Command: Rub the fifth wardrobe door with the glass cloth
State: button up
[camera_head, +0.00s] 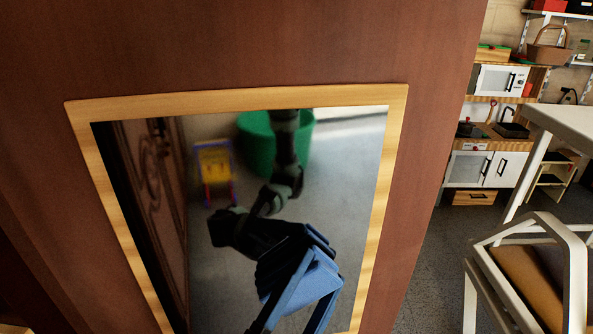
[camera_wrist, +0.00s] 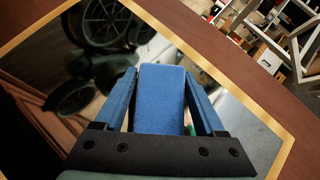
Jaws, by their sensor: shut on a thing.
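A reddish-brown wardrobe door (camera_head: 440,120) fills most of the head view. It holds a mirror (camera_head: 345,180) in a light wooden frame (camera_head: 250,99). I cannot tell from these frames which door in the row it is. In the wrist view my gripper (camera_wrist: 160,76) has its blue fingers shut on a folded blue cloth (camera_wrist: 160,105), with the mirror behind it. In the head view a dark arm and the blue cloth show within the mirror's outline, at its lower part. I cannot tell whether the cloth touches the glass.
To the right of the door stand a white chair (camera_head: 572,240) with a tan seat and a white table (camera_head: 565,122). A small play kitchen (camera_head: 484,168) and shelves are behind. Grey floor (camera_head: 435,250) is open between the door and the chair. A green tub shows in the mirror.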

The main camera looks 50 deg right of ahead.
aim_at(341, 284)
jog(key=shift+s+d, duration=1.15)
jog(key=shift+d, duration=0.25)
jog(key=shift+a, duration=0.1)
jog(key=shift+s+a, duration=2.05)
jog(key=shift+s, duration=0.05)
jog(key=shift+s+a, duration=1.05)
